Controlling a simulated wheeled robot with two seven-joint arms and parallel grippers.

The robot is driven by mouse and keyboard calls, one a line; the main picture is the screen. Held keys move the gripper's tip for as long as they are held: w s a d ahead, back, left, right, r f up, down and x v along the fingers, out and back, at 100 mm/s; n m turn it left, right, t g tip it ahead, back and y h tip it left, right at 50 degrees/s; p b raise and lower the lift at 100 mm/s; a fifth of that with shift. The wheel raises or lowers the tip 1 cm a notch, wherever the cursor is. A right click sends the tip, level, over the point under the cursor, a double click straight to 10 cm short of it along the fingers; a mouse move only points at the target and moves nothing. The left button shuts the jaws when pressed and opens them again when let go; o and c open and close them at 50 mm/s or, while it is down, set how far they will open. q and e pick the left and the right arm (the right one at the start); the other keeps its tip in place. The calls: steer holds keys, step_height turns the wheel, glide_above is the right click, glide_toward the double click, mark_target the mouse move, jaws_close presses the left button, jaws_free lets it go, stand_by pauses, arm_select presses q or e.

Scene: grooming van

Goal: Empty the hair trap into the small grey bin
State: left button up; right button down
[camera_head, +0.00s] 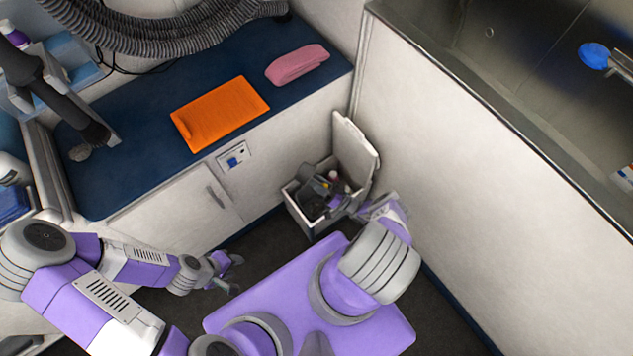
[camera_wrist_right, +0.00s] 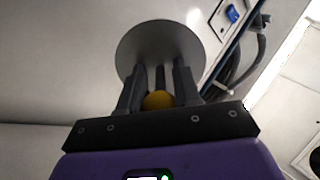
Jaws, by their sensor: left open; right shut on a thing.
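The small grey bin (camera_head: 299,216) stands on the floor by the cabinet, its lid (camera_head: 354,150) raised. Dark and coloured contents show inside. My right gripper (camera_head: 336,201) is at the bin's opening. In the right wrist view its fingers (camera_wrist_right: 158,92) are shut on a yellow knob (camera_wrist_right: 158,100) in front of a round grey disc (camera_wrist_right: 160,48), which looks like the hair trap. In the head view the trap is hard to tell from the bin's contents, and I cannot tell whether hair is on it. My left gripper (camera_head: 234,272) is open and empty, low left of the bin.
The blue counter (camera_head: 140,187) carries an orange folded item (camera_head: 220,113), a pink roll (camera_head: 297,65) and a ribbed hose (camera_head: 180,38). A steel tub (camera_head: 520,60) with a blue-headed tool (camera_head: 594,55) is at the right. The white tub wall stands close beside the bin.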

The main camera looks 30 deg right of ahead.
steer(key=shift+f+b, duration=0.7)
steer(key=shift+b, duration=0.2)
stand_by(0.8)
